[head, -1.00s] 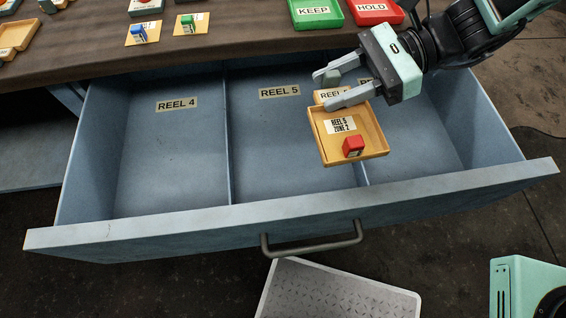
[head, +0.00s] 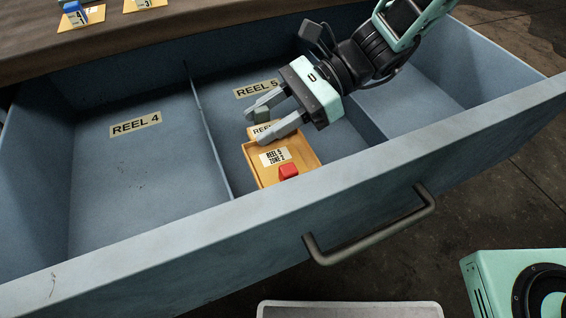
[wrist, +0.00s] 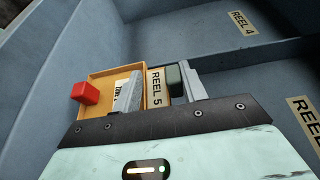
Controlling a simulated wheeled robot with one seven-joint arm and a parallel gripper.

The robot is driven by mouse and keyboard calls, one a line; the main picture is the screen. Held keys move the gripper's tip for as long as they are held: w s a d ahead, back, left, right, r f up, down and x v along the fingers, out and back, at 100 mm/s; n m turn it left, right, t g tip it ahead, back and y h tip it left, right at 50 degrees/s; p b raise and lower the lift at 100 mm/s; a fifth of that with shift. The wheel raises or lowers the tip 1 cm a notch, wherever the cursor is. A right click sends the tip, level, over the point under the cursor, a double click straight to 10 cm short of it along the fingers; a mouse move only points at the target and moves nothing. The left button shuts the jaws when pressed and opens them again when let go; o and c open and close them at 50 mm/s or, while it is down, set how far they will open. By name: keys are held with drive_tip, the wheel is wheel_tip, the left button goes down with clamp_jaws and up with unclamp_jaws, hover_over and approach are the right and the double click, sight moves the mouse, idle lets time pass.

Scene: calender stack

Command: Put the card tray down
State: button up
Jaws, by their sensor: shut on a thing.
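The card tray (head: 303,155) is a shallow orange-yellow tray with a white label "REEL 5 ZONE 2" and a raised tab reading "REEL 5". A red block (head: 288,171) sits in it. My gripper (head: 262,122) is shut on the tab, one finger on each side. The tray is inside the middle drawer compartment, marked by the REEL 5 label (head: 257,88). I cannot tell whether its underside touches the drawer floor. The wrist view shows the tray (wrist: 100,78), its red block (wrist: 85,92) and the tab between my fingers (wrist: 155,88).
The open blue-grey drawer has dividers (head: 213,140) and a high front wall (head: 150,240) with a handle (head: 380,233). The compartment with the REEL 4 label (head: 135,123) is empty. The right compartment is partly hidden by my arm. A brown worktop (head: 150,40) lies behind.

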wheel_tip(320, 180, down, 10)
drive_tip(key=b, duration=0.3)
drive_tip(key=shift+f, duration=0.1)
drive_tip(key=o, duration=1)
drive_tip(key=shift+o, duration=0.2)
drive_tip(key=shift+w+d+r, duration=0.2)
drive_tip(key=shift+d+r, duration=0.15)
drive_tip(key=p+v, duration=0.2)
drive_tip(key=v, duration=0.9)
drive_tip(key=shift+p, duration=0.3)
drive_tip(key=shift+r, duration=0.1)
